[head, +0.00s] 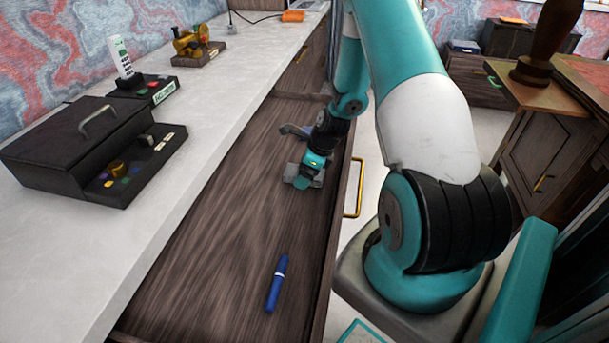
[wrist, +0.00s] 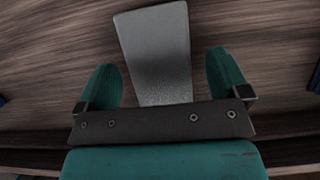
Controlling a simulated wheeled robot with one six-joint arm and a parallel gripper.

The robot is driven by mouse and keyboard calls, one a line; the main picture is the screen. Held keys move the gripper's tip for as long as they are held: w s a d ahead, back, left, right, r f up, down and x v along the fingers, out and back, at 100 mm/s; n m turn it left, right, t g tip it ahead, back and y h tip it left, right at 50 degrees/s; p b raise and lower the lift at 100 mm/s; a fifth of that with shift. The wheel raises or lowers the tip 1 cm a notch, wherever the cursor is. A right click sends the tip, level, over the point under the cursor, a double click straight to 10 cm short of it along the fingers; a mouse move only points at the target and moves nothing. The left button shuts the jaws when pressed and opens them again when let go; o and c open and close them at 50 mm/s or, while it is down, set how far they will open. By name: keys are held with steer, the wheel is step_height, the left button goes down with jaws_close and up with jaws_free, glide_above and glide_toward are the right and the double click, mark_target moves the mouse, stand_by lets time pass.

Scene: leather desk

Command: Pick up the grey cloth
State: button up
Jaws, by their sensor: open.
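The grey cloth (wrist: 155,50) is a flat, pale grey piece with straight edges, lying on the wooden drawer bottom. In the wrist view it runs from between my fingers to beyond their tips, and its near end is hidden behind the dark gripper bar. My gripper (wrist: 166,80) is open, one teal finger on each side of the cloth, with a gap on both sides. In the head view my gripper (head: 312,172) is low in the open drawer (head: 215,235), and a bit of the cloth (head: 290,170) shows at its left.
A blue pen (head: 277,283) lies in the drawer's near part. A dark blue-grey object (head: 293,130) lies just beyond my gripper. The drawer front with a yellow handle (head: 357,188) is at right. A black box (head: 80,145) stands on the white desktop (head: 215,95).

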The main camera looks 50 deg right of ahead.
steer(key=c, duration=1)
steer(key=shift+r, duration=0.15)
step_height(320, 180, up, 20)
steer(key=p, duration=0.2)
